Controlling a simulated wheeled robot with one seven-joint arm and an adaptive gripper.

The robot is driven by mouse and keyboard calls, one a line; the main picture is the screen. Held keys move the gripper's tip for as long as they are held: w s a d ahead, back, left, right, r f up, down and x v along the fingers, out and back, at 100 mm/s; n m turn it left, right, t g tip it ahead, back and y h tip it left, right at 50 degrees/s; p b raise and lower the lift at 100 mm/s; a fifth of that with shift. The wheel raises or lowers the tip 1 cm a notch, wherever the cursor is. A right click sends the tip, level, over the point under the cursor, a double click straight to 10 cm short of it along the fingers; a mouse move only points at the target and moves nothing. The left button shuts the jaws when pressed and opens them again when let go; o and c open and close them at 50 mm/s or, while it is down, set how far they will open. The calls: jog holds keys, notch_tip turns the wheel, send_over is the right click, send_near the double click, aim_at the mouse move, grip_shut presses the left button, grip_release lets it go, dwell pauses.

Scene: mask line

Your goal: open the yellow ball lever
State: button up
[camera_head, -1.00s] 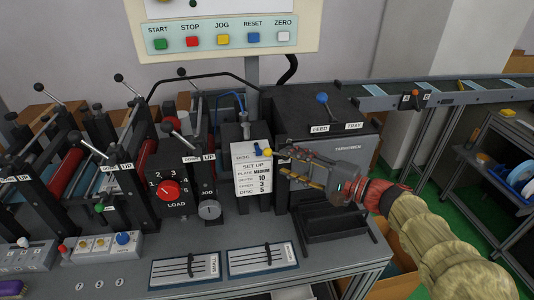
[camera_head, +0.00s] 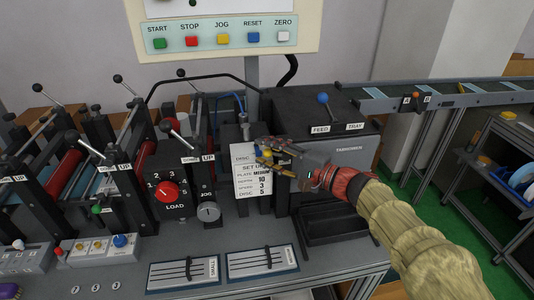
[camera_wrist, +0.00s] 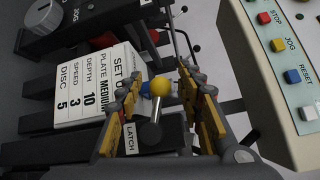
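The yellow ball (camera_wrist: 160,86) sits on the end of a short grey lever (camera_wrist: 152,127) in the wrist view, beside a "LATCH" label (camera_wrist: 130,138). My gripper (camera_wrist: 163,92) is open, with one yellow-padded finger on each side of the ball and a visible gap to each. A blue part (camera_wrist: 145,88) shows just left of the ball. In the head view my gripper (camera_head: 263,153) is at the right edge of the white set-up card (camera_head: 250,180) and largely hides the ball and lever.
The dark oven-like box (camera_head: 340,150) with the blue ball lever (camera_head: 323,98) stands right of the card. A load dial (camera_head: 169,189) and rollers are to the left. The button panel (camera_head: 220,35) hangs above. A black tray (camera_head: 330,223) lies below my forearm.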

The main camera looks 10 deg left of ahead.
jog(key=shift+c, duration=0.9)
jog(key=c, duration=0.7)
grip_shut()
jog(key=shift+f+n+h+b, duration=0.5)
jog(key=shift+n+h+b, duration=0.2)
jog(key=shift+b, duration=0.3)
jog(key=o, duration=0.8)
grip_release()
jog(key=shift+o, duration=0.4)
